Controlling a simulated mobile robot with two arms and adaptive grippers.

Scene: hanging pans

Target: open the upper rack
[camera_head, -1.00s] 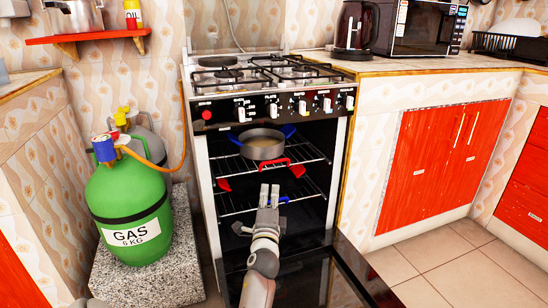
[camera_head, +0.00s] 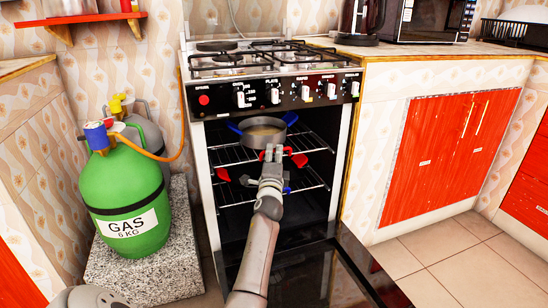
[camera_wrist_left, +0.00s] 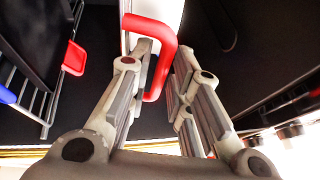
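The oven stands open. Its upper rack (camera_head: 228,160) is a wire shelf inside the cavity, bearing a grey pan (camera_head: 262,136) with blue handles. A red handle (camera_wrist_left: 166,42) at the rack front shows in the left wrist view as a bent bar. My left gripper (camera_head: 273,152) reaches into the oven opening at the rack's front, just below the pan. In the left wrist view its fingers (camera_wrist_left: 165,75) are spread, with part of the red handle between their tips. Whether they touch it is unclear. The gripper hides part of the handle in the head view. My right gripper is not in view.
A lower rack (camera_head: 232,202) lies beneath. The lowered oven door (camera_head: 310,275) extends forward below my arm. A green gas bottle (camera_head: 125,200) stands on a stone block at left. Red cabinets (camera_head: 450,150) stand at right, with clear tiled floor before them.

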